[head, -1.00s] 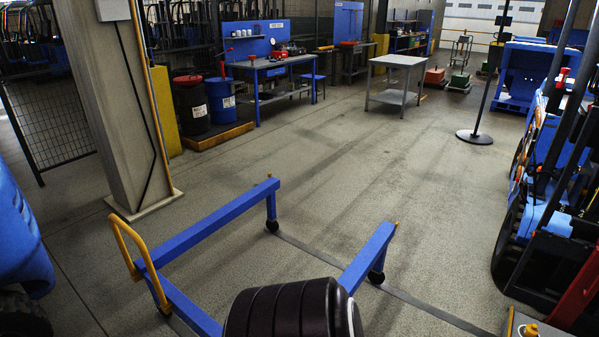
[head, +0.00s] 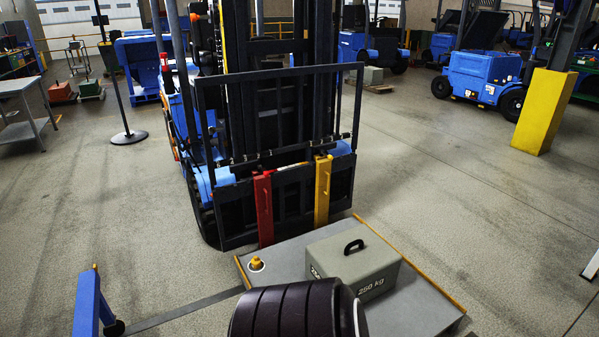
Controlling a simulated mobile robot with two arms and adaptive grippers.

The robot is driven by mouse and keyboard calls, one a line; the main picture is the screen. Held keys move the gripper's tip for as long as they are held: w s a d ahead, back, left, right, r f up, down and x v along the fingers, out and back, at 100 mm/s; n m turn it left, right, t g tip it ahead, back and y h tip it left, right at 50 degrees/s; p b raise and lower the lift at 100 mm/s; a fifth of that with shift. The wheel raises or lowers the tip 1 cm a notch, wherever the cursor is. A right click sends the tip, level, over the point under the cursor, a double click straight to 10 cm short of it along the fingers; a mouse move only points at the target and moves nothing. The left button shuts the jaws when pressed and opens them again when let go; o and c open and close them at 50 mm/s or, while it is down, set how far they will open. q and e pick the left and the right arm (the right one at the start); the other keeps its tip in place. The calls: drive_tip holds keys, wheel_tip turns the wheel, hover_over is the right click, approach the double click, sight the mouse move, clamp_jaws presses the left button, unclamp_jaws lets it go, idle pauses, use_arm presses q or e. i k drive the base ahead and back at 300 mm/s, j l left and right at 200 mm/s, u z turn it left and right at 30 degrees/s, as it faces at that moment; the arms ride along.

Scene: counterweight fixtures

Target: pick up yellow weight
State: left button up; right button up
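I cannot make out a clearly yellow weight in the head view. A grey-green block weight (head: 352,262) marked 250 kg, with a black handle on top, sits on a low grey platform (head: 425,312) with yellow edges. A small yellow knob (head: 256,263) stands at the platform's left corner. A red upright bar (head: 264,210) and a yellow upright bar (head: 322,190) are on the forklift's front. Neither of my grippers is in view.
A forklift (head: 280,130) stands just behind the platform. A blue frame leg (head: 88,303) is at the lower left. A pole on a round base (head: 129,137) and a grey table (head: 25,105) stand at left. A yellow post (head: 545,110) is at right. Floor to the right is open.

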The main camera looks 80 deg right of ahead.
sight(256, 261)
drive_tip(key=z, duration=2.45)
drive_tip(key=i+j+z, duration=0.1)
drive_tip(key=z, duration=0.3)
drive_tip(key=i+j+z, duration=0.25)
drive_tip(key=z, duration=0.15)
drive_tip(key=i+j+z, duration=0.1)
drive_tip(key=i+j, duration=0.35)
drive_tip(key=j, duration=0.15)
drive_tip(key=i+j+z, duration=0.15)
drive_tip(key=j, duration=0.2)
drive_tip(key=i+j+z, duration=0.1)
drive_tip(key=i+j, duration=0.3)
drive_tip(key=j, duration=0.3)
drive_tip(key=i+j+z, duration=0.15)
drive_tip(key=j, duration=0.2)
drive_tip(key=i, duration=0.05)
